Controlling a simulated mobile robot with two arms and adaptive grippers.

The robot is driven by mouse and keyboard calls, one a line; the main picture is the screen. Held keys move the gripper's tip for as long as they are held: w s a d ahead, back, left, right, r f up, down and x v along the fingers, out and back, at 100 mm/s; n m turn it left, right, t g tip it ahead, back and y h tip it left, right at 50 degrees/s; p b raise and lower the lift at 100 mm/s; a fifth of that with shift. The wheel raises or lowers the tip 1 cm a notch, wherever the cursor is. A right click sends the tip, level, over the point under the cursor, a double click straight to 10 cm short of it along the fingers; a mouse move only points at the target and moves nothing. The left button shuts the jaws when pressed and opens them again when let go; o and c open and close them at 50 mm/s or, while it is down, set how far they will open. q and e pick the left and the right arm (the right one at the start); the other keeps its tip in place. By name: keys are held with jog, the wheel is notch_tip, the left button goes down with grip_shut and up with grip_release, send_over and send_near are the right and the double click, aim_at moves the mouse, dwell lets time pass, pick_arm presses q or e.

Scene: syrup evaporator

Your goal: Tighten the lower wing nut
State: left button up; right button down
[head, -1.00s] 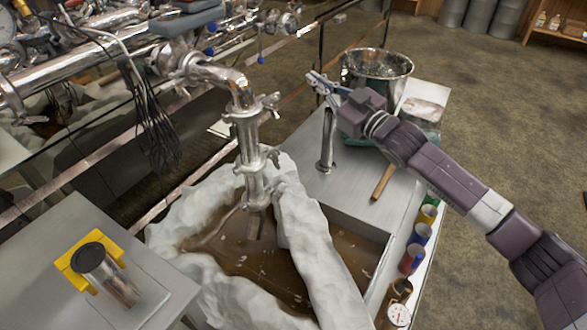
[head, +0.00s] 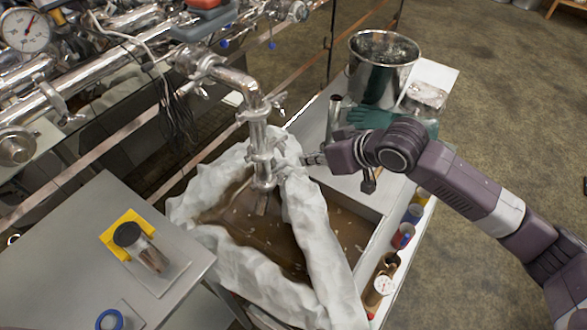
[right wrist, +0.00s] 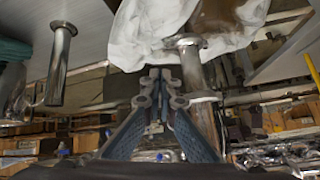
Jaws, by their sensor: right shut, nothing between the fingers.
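The shiny vertical pipe (head: 257,133) hangs over the cloth-lined pan in the head view. It carries an upper clamp (head: 252,113) and a lower clamp (head: 261,157) with small metal wing nuts on their right sides. The lower wing nut's exact shape is too small to make out. My right gripper (head: 306,159) is shut and empty, just right of the lower clamp, with a small gap. In the right wrist view its fingers (right wrist: 162,80) are together, left of the pipe (right wrist: 207,120) and its flanges; contact cannot be told. My left gripper is not in view.
White cloth (head: 312,225) lines the pan of brown liquid (head: 245,235) below. A metal bucket (head: 382,75), teal gloves (head: 372,118) and a short upright tube (head: 333,115) stand behind my right arm. A side table (head: 75,240) holds a yellow holder with a jar (head: 145,248).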

aim_at(283, 178)
jog(key=x, duration=0.3)
jog(key=s+f+p+x, duration=0.1)
jog(key=x, duration=0.4)
jog(key=shift+d+f, duration=0.2)
jog(key=shift+f, duration=0.2)
jog(key=shift+s+f, duration=0.1)
jog(key=shift+f, duration=0.45)
jog(key=shift+d+f+m+g+y, duration=0.15)
jog(key=shift+f+m+g+y, duration=0.05)
jog(key=shift+m+g+y, duration=0.25)
jog(key=shift+f+y+b, duration=0.1)
jog(key=shift+y+b, duration=0.15)
jog(key=shift+b, duration=0.25)
jog(key=shift+w+d+f+m+g+y+b, duration=0.25)
jog(key=shift+w+g+y+b, duration=0.1)
jog(key=shift+b, duration=0.2)
jog(key=shift+d+f, duration=0.1)
jog(key=shift+f, duration=0.1)
